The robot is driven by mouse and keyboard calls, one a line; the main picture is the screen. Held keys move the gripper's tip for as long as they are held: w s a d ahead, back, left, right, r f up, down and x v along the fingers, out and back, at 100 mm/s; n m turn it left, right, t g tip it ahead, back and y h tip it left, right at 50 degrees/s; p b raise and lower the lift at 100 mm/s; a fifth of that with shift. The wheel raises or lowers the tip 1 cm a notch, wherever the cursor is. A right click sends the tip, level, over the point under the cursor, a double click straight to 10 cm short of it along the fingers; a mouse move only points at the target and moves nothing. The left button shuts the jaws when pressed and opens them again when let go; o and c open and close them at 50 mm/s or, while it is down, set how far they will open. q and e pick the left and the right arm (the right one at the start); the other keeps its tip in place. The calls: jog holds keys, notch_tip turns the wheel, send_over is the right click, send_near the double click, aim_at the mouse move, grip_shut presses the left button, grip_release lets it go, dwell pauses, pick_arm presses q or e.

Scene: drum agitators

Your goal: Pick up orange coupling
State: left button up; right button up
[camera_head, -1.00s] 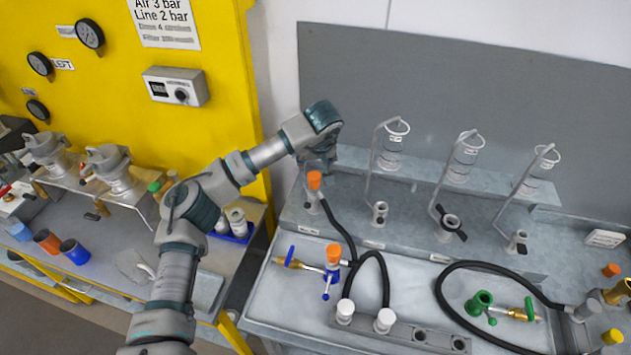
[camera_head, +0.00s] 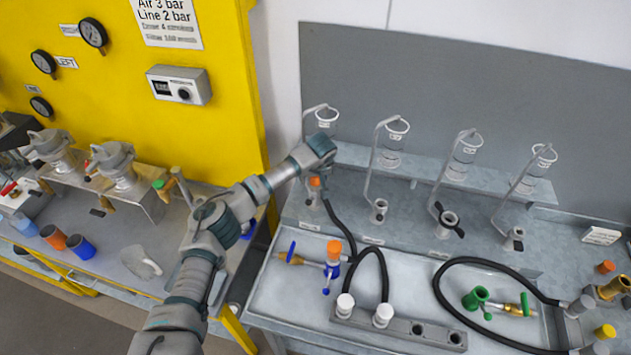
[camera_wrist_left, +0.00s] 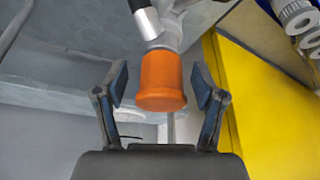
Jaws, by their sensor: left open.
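An orange coupling (camera_head: 314,182) sits on the end of a black hose, at the leftmost station of the grey bench. In the left wrist view the orange coupling (camera_wrist_left: 161,82) shows between the two open fingers of my left gripper (camera_wrist_left: 160,92), with a gap on both sides. In the head view my left gripper (camera_head: 317,172) is at the coupling and is partly hidden by my wrist. Another orange coupling (camera_head: 334,250) stands on a blue valve fitting lower on the bench. My right gripper is not in view.
White-capped posts (camera_head: 345,303) stand in a grey rail at the front. Wire holders with clear cylinders (camera_head: 391,150) line the back shelf. A green fitting (camera_head: 476,298) and a looped black hose lie at right. A yellow panel (camera_head: 225,120) stands at left.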

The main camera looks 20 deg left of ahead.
pick_arm(q)
jog(key=shift+s+r, duration=0.1)
grip_shut()
notch_tip(320, 180, up, 10)
jog(key=shift+b, duration=0.7)
